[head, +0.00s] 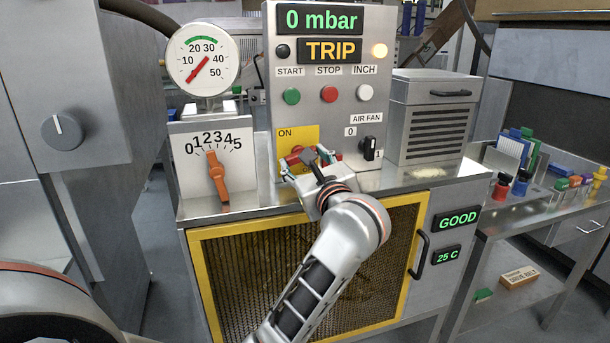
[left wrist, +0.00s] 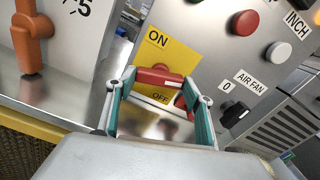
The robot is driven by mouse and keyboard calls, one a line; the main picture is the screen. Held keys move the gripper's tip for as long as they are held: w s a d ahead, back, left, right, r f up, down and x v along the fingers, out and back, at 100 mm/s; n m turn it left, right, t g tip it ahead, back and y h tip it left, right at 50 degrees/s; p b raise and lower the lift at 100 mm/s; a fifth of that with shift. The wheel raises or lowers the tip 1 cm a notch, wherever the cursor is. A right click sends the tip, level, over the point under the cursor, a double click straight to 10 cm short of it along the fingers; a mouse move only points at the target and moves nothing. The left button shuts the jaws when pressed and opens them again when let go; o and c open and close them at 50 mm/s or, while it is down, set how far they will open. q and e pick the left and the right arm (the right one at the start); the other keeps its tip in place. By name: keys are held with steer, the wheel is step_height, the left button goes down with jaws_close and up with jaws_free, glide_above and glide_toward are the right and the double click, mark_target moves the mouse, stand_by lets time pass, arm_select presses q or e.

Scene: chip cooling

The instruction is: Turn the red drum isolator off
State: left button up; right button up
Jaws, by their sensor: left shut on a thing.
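The red drum isolator handle (left wrist: 160,76) sits on a yellow plate (left wrist: 180,56) with ON above it and OFF below. In the left wrist view it lies roughly across the picture, between the two labels. My left gripper (head: 309,162) is at the isolator, its two teal-padded fingers (left wrist: 160,84) shut on the handle from either side. In the head view the gripper hides much of the handle and the lower part of the plate. Another red part (left wrist: 184,101) shows beside the right finger. My right gripper is in neither view.
Above the isolator, the grey panel (head: 345,125) has START, STOP and INCH buttons and a TRIP display (head: 330,50). The black AIR FAN switch (head: 370,148) is close on the right. An orange lever (head: 218,178) on a 0–5 scale stands left, below a dial gauge (head: 202,62).

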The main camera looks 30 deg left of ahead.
arm_select(q)
steer(key=n+b, duration=0.2)
steer(key=b, duration=0.1)
steer(key=f+n+b, duration=0.1)
steer(key=n+b, duration=0.1)
steer(key=shift+w+n+b, duration=0.1)
steer(key=shift+n+b, duration=0.2)
steer(key=shift+b, duration=0.1)
steer(key=shift+n+b, duration=0.95)
steer(key=shift+n, duration=0.05)
steer(key=shift+n+b, duration=1.6)
steer(key=shift+n, duration=0.1)
steer(key=shift+n+b, duration=0.35)
steer(key=shift+n, duration=0.15)
steer(key=n+b, duration=0.1)
steer(key=n, duration=0.1)
steer(key=shift+r+n+b, duration=0.2)
steer(key=shift+n+b, duration=0.1)
steer(key=shift+b, duration=0.1)
steer(key=shift+r+n+b, duration=0.15)
steer(key=shift+n+b, duration=0.15)
steer(key=shift+n, duration=0.2)
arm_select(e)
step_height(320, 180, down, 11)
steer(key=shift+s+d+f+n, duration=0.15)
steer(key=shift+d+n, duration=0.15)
arm_select(q)
steer(key=shift+r, duration=0.1)
